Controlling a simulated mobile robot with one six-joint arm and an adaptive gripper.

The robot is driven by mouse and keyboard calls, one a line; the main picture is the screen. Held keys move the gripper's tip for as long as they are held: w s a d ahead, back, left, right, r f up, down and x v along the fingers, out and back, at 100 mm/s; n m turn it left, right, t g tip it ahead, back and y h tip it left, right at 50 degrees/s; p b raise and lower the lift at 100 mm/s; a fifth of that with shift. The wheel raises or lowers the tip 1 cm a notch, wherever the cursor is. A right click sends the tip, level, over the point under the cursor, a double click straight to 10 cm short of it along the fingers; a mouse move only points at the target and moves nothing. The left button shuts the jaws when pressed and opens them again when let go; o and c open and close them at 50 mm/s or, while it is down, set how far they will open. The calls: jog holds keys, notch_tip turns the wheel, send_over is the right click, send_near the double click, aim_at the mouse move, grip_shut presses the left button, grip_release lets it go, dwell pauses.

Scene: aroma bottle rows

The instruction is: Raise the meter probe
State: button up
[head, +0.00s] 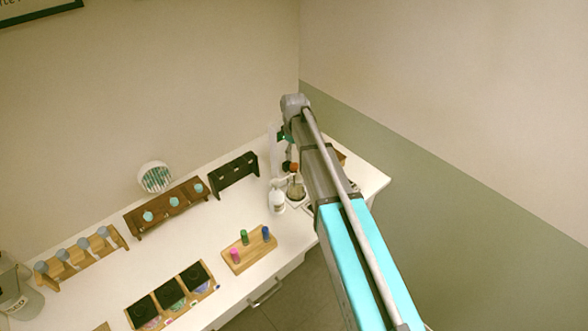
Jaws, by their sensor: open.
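My arm reaches over the right end of the white counter. My gripper (288,155) shows as a small dark shape, partly hidden behind my arm; it is open. A small orange-brown piece (295,167) is just below it, above a small glass vessel (296,190). I cannot tell whether that piece belongs to the meter probe. A pale upright shape (273,138) stands just left of the gripper. I cannot make out the probe clearly, nor whether the gripper touches it.
A white bottle (277,202) stands close to the vessel. A wooden block with colored vials (248,262), a dark empty rack (233,176) and a brown rack with pale-blue-topped items (166,221) are on the counter (208,240). Walls stand behind and right.

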aim_at(294, 164)
jog(key=shift+f+b, duration=2.95)
jog(key=shift+f, duration=0.25)
grip_shut()
